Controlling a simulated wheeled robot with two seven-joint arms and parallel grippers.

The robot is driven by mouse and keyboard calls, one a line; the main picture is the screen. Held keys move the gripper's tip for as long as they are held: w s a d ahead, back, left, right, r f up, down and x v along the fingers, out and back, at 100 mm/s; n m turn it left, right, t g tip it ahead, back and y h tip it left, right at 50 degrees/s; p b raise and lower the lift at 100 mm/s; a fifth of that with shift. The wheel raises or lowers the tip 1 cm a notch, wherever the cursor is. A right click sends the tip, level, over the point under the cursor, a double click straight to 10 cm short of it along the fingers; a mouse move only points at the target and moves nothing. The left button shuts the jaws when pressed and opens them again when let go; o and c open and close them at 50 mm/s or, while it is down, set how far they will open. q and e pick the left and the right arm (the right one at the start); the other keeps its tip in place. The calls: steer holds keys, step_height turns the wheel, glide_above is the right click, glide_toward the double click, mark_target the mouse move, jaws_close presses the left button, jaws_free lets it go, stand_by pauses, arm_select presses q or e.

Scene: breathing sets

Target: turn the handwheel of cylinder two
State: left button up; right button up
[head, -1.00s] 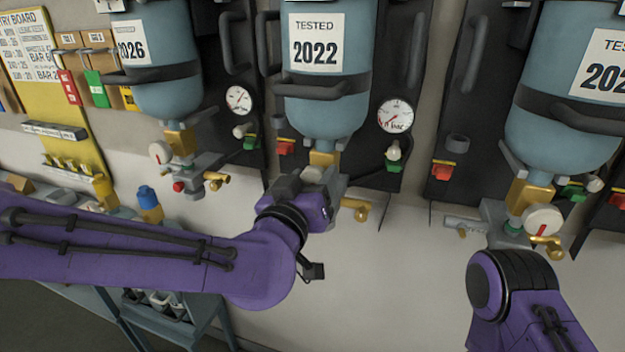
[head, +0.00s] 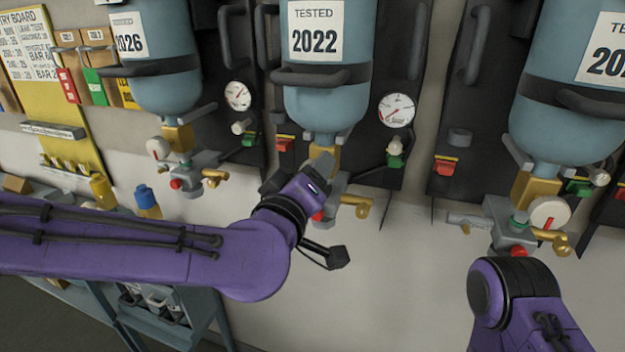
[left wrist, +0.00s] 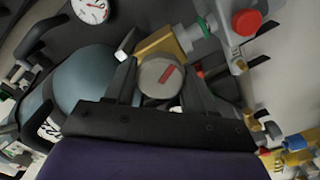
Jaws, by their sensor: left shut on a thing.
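Cylinder two appears to be the middle blue cylinder (head: 325,95), labelled TESTED 2022, with a brass neck (head: 323,142) and a valve below it. Its handwheel is hidden behind my left gripper in the head view. In the left wrist view the round pale handwheel (left wrist: 161,78) with a red bar mark sits between the two dark fingers of my left gripper (left wrist: 160,70), which is shut on it. The red bar slants up to the right there. A brass outlet (head: 357,204) sticks out right of the gripper. Of my right arm only a purple link shows; its gripper is out of view.
Another blue cylinder (head: 160,90) stands left and one (head: 565,110) right, each with a handwheel; the right one's handwheel (head: 549,213) is near my right arm. A pressure gauge (head: 397,110) is on the dark backplate. The pale wall below the middle valve is clear.

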arm_select(q)
steer(key=shift+w+a+r+n+b, duration=0.15)
steer(key=shift+n+b, duration=0.25)
steer(key=shift+n, duration=0.7)
steer(key=shift+r+n, duration=0.15)
steer(key=shift+n, duration=0.25)
stand_by(0.5)
steer(key=o, duration=1)
steer(key=shift+f, duration=0.2)
steer(key=b+v, duration=0.2)
steer(key=v, duration=0.8)
steer(key=shift+s+a+b, duration=0.1)
steer(key=shift+s+b, duration=0.15)
steer(key=shift+b, duration=0.05)
